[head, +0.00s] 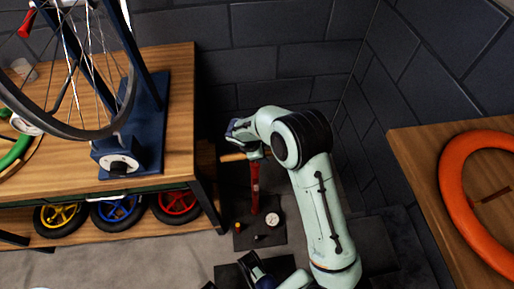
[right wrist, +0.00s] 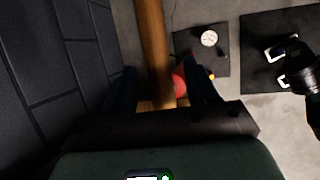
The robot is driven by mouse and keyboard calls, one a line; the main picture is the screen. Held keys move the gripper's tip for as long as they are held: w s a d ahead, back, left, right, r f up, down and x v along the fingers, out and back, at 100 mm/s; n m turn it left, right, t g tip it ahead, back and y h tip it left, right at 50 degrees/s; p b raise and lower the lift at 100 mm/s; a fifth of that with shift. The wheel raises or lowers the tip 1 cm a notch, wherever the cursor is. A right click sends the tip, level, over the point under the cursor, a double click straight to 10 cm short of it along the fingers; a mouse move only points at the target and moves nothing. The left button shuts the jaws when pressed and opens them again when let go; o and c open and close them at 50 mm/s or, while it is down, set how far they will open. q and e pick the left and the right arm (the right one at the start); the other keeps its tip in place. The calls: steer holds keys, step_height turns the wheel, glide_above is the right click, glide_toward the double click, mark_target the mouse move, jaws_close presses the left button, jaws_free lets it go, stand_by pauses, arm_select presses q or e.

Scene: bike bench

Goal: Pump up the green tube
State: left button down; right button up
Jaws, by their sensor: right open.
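The floor pump has a red barrel (head: 255,186), a wooden handle (head: 233,157) and a white gauge (head: 272,219). It stands upright on a dark plate beside the bench. My right gripper (head: 241,132) is at the handle's height. In the right wrist view the handle (right wrist: 152,40) runs between its open fingers (right wrist: 162,88); I cannot tell whether they touch it. The green tube (head: 14,152) lies on the bench at the far left, partly cut off. A dark blue gripper-like part, apparently my left gripper (head: 258,270), shows at the bottom edge; its jaws are unclear.
The wooden bench (head: 172,72) carries a blue wheel stand (head: 150,118) with a wheel. Several small coloured wheels (head: 117,208) sit on its lower shelf. Dark block walls close in behind the pump. A right-hand table (head: 418,152) holds an orange ring (head: 452,184).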

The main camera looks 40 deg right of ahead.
steer(key=shift+x, duration=1.8)
arm_select(q)
steer(key=shift+w+f, duration=0.1)
steer(key=shift+f, duration=0.1)
